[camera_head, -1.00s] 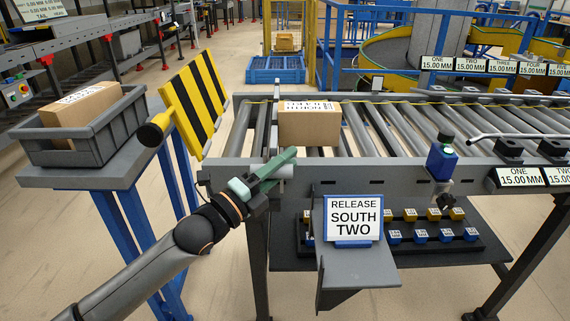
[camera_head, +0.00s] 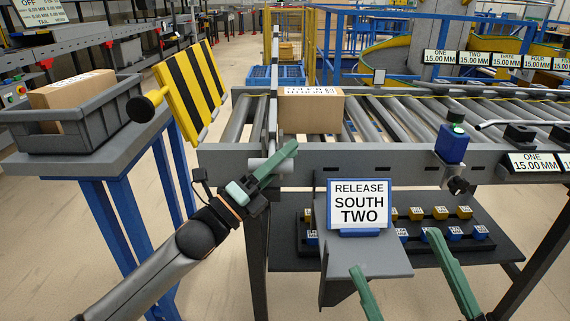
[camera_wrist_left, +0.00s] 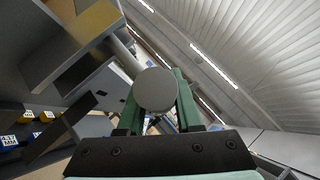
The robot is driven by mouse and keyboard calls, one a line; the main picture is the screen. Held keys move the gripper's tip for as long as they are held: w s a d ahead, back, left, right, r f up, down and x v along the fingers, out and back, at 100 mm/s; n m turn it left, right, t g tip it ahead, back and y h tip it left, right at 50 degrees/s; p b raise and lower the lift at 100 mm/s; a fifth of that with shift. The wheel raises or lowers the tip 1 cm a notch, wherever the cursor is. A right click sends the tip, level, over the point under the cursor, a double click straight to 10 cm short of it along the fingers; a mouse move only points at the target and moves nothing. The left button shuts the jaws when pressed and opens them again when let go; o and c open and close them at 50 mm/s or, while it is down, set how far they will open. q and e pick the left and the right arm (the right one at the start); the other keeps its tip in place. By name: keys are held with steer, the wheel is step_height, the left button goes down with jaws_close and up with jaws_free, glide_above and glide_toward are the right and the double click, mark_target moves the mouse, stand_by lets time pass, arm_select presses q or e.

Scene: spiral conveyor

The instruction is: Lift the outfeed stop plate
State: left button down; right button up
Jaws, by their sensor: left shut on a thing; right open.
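The stop plate (camera_head: 273,75) is a thin grey upright plate seen almost edge-on. It stands high above the rollers at the left end of the conveyor. My left gripper (camera_head: 277,164) is at the near rail below it, shut on the plate's pale round handle (camera_head: 257,163). In the left wrist view the handle's round grey end (camera_wrist_left: 155,90) sits between the green fingers (camera_wrist_left: 157,105). A cardboard box (camera_head: 312,112) lies on the rollers just right of the plate; whether they touch is unclear. My right gripper (camera_head: 394,250) is open and empty at the lower right, below the conveyor.
A yellow-black striped panel (camera_head: 190,90) with a black knob (camera_head: 143,107) stands left of the conveyor. A grey tote (camera_head: 85,120) holds another box (camera_head: 73,92). The sign "RELEASE SOUTH TWO" (camera_head: 359,205) stands before a shelf with several coloured blocks. A blue green-topped device (camera_head: 452,142) is on the rail.

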arm_select(q)
steer(key=shift+w+f+m+b, duration=0.1)
steer(key=shift+f+m+b, duration=0.3)
steer(key=shift+f, duration=0.4)
steer(key=m+h+b, duration=0.1)
steer(key=b, duration=0.2)
steer(key=shift+f, duration=0.4)
steer(key=shift+w+f+m+g+h+b, duration=0.1)
steer(key=shift+m+g+h+b, duration=0.45)
steer(key=shift+m+b, duration=0.3)
arm_select(e)
step_height(320, 180, down, 6)
steer(key=shift+a+f+m, duration=0.25)
steer(key=shift+a+m, duration=0.05)
arm_select(q)
steer(key=c, duration=0.8)
jaws_free()
steer(key=shift+a, duration=0.1)
steer(key=shift+c, duration=0.2)
steer(key=shift+o, duration=1.3)
steer(key=shift+r, duration=0.2)
steer(key=p+v, duration=0.1)
steer(key=v, duration=1.1)
steer(key=shift+f+p, duration=0.35)
steer(key=shift+f, duration=0.05)
arm_select(e)
steer(key=shift+r, duration=0.95)
